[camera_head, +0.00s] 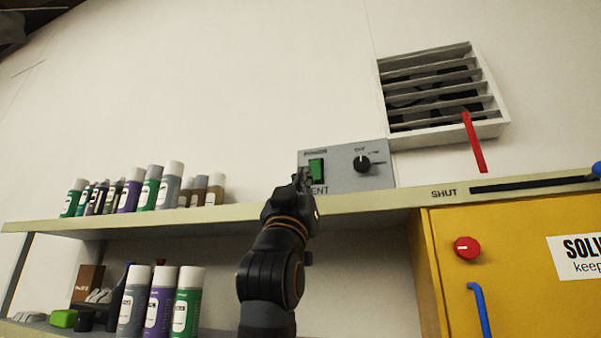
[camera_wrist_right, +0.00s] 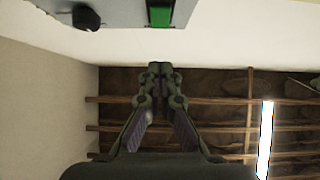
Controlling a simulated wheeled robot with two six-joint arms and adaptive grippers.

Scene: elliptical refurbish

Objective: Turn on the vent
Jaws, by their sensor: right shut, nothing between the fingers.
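The vent (camera_head: 440,95) is a white louvred box high on the wall at the right, with a dark fan behind its slats. A red strip (camera_head: 474,142) hangs from its lower edge. The grey control box (camera_head: 343,180) on the wall has a green power switch (camera_head: 316,168) and a black knob (camera_head: 362,163). My right gripper (camera_head: 300,180) is shut and empty, just left of the green switch; I cannot tell if it touches the box. In the right wrist view the shut fingertips (camera_wrist_right: 160,66) are below the green switch (camera_wrist_right: 160,14) and apart from it.
A shelf (camera_head: 370,200) runs below the box, with several spray cans (camera_head: 147,188) at its left. More cans (camera_head: 158,305) stand on a lower shelf. A yellow cabinet (camera_head: 500,225) with a red knob (camera_head: 467,249) is at the right. A slot marked SHUT holds a blue handle (camera_head: 596,170).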

